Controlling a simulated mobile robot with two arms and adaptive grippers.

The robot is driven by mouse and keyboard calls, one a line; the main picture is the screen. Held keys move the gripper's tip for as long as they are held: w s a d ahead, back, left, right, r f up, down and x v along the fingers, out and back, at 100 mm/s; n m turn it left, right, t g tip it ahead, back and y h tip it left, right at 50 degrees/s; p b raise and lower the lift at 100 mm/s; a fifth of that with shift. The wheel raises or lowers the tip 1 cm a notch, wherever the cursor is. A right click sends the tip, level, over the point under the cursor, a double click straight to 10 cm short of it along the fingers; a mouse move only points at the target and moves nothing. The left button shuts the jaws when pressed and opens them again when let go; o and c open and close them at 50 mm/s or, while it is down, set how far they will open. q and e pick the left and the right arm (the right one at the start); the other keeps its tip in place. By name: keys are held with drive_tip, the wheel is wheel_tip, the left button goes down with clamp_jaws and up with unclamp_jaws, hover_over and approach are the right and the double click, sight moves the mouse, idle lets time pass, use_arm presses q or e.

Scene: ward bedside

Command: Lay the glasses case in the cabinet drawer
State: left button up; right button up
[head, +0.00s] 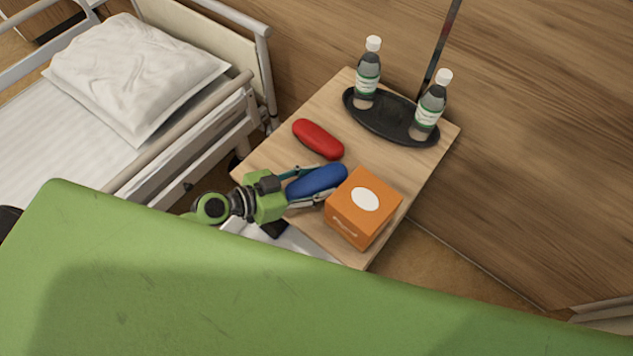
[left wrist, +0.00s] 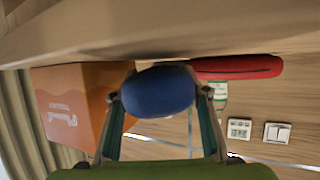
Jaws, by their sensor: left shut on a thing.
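A blue glasses case (head: 318,182) is held between the fingers of my left gripper (head: 306,186), over the bedside cabinet top (head: 270,165) near its front edge. In the left wrist view the blue case (left wrist: 158,92) sits between both fingertips (left wrist: 160,96). I cannot tell whether it touches the top. A red case (head: 318,139) lies on the cabinet behind it and also shows in the left wrist view (left wrist: 235,68). A pale surface, apparently the open drawer (head: 302,246), shows below the front edge, mostly hidden by my arm and the green surface. My right gripper is not in view.
An orange box (head: 350,222) stands close to the right of the blue case. A black tray (head: 392,122) with two bottles (head: 367,75) (head: 430,108) is at the back. A bed (head: 140,165) with a pillow stands left.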

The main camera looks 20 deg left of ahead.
use_arm(q)
drive_tip(key=shift+f, duration=0.4)
drive_tip(key=shift+f+b, duration=0.2)
drive_tip(key=shift+b, duration=0.1)
drive_tip(key=o, duration=1.1)
drive_tip(key=shift+r, duration=0.1)
